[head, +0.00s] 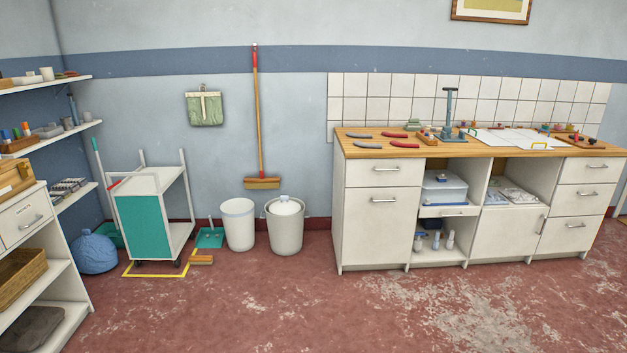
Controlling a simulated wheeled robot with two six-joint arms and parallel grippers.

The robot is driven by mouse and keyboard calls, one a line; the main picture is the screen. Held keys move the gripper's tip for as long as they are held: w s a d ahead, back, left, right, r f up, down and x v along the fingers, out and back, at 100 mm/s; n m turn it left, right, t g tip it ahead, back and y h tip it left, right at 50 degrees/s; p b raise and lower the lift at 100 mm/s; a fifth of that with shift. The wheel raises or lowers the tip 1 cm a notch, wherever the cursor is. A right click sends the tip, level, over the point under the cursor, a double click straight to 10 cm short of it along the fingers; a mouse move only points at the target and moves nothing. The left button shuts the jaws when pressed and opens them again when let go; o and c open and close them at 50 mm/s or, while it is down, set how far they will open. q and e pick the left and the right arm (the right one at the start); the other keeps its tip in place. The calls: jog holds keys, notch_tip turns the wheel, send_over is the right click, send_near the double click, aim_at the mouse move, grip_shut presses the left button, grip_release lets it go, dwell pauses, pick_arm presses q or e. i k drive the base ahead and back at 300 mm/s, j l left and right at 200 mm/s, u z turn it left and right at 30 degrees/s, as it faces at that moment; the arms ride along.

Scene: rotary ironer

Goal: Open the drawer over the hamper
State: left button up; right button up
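A long white counter unit with a wooden top (470,150) stands against the wall at the right. At its left end is a shallow drawer front (360,172) with a bar handle (386,169); it looks shut, flush with the unit. Directly below it is a tall white front (378,232) with its own bar handle (384,199), also shut. This tall front may be the hamper; no label shows which part is the hamper. Neither of my grippers is in view.
Open red floor (290,310) lies before the counter. Shelves (40,260) line the left edge. Tools and red pieces (395,135) lie on the counter.

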aim_at(359, 172)
jog(key=i+j+z, duration=0.15)
jog(key=i, duration=1.5)
jog(key=i+l+z, duration=0.2)
jog(key=i+z, duration=0.15)
jog(key=i, duration=0.2)
jog(key=i+l+z, duration=0.1)
jog(key=i+z, duration=0.25)
jog(key=i, duration=0.25)
jog(key=i+j+z, duration=0.1)
jog(key=i+z, duration=0.25)
jog(key=i, duration=0.2)
